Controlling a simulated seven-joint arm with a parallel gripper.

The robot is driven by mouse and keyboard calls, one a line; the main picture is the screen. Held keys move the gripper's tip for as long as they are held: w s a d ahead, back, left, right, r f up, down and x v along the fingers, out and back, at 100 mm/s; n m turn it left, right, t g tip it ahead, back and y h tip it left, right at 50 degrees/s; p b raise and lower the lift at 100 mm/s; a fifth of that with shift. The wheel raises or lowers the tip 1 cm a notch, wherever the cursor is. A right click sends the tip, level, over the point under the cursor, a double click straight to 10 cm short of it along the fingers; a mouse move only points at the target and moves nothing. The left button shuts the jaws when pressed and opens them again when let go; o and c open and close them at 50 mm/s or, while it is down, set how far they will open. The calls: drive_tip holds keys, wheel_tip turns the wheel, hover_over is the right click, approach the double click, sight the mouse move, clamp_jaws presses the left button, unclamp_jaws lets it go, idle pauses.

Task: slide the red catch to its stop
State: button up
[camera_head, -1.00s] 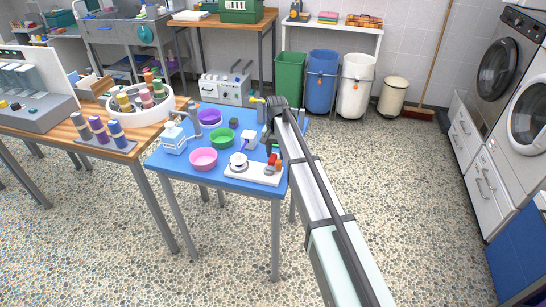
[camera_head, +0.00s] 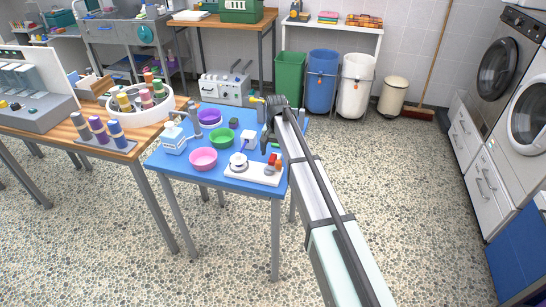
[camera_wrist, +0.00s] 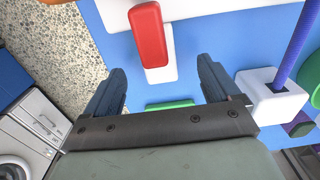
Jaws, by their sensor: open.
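The red catch (camera_wrist: 149,35) is a rounded red bar on a white strip in the wrist view. It lies ahead of my gripper (camera_wrist: 160,78), roughly between the lines of the two spread fingers, with a visible gap to each. The fingers are apart and nothing is held between them. In the head view the red catch (camera_head: 272,158) is small, near the right end of a white board (camera_head: 238,173) on the blue table. My gripper (camera_head: 265,148) hangs just behind it there, its fingertips partly hidden by the arm.
The blue table (camera_head: 178,165) also holds a pink bowl (camera_head: 203,158), a green bowl (camera_head: 222,137), a purple bowl (camera_head: 209,117) and a pump bottle (camera_head: 173,140). A white block (camera_wrist: 271,95) with a blue-purple rod stands right of my gripper in the wrist view. The table's edge is close by.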

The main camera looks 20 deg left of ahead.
wheel_tip(320, 180, up, 10)
drive_tip(key=shift+f, duration=0.2)
idle(1.0)
idle(0.4)
